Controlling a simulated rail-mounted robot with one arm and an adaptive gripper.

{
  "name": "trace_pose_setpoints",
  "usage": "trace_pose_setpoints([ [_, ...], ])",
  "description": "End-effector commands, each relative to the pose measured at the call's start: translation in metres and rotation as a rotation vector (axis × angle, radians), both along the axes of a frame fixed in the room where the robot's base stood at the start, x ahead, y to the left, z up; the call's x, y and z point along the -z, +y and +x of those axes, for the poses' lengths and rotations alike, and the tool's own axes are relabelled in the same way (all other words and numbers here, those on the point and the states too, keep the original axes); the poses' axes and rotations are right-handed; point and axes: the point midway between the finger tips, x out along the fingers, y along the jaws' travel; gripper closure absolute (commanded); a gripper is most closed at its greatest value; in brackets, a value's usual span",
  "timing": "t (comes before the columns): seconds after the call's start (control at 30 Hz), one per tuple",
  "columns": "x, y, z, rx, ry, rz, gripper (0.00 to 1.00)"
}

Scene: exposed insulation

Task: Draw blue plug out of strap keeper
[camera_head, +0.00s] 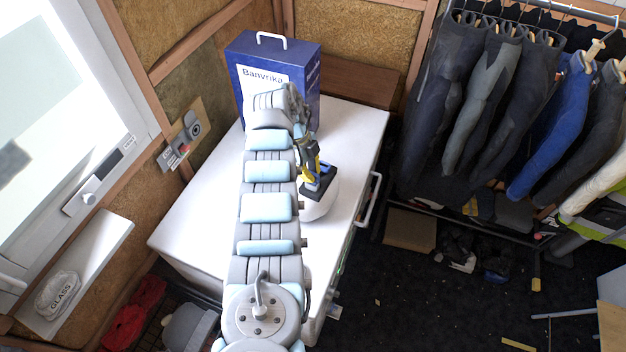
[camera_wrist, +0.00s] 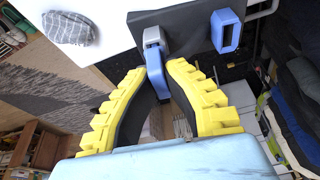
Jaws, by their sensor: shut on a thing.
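The blue plug (camera_wrist: 155,68) is between the yellow-padded fingertips of my gripper (camera_wrist: 158,76) in the wrist view. My gripper is shut on it. The plug's upper end meets a grey holder (camera_wrist: 152,36) on a dark block, which looks like the strap keeper; I cannot tell how deep the plug sits. A separate blue piece with a dark slot (camera_wrist: 226,31) stands to the right on the same block. In the head view, my gripper (camera_head: 314,170) reaches down to the dark block (camera_head: 319,191), and my arm and fingers hide most of the plug.
The dark block sits on a rounded white base (camera_head: 318,208) on a white chest (camera_head: 349,140). A blue box (camera_head: 238,72) stands behind my arm. Wetsuits (camera_head: 470,110) hang at the right. A wall device (camera_head: 184,135) is at the left.

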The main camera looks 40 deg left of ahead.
Motion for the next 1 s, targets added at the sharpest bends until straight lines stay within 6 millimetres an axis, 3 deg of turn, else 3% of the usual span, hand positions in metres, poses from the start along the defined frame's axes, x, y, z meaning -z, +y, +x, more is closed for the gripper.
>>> trace_pose_setpoints([
  [1.0, -0.032, 0.0, 0.001, -0.001, -0.003, 0.002, 1.0],
])
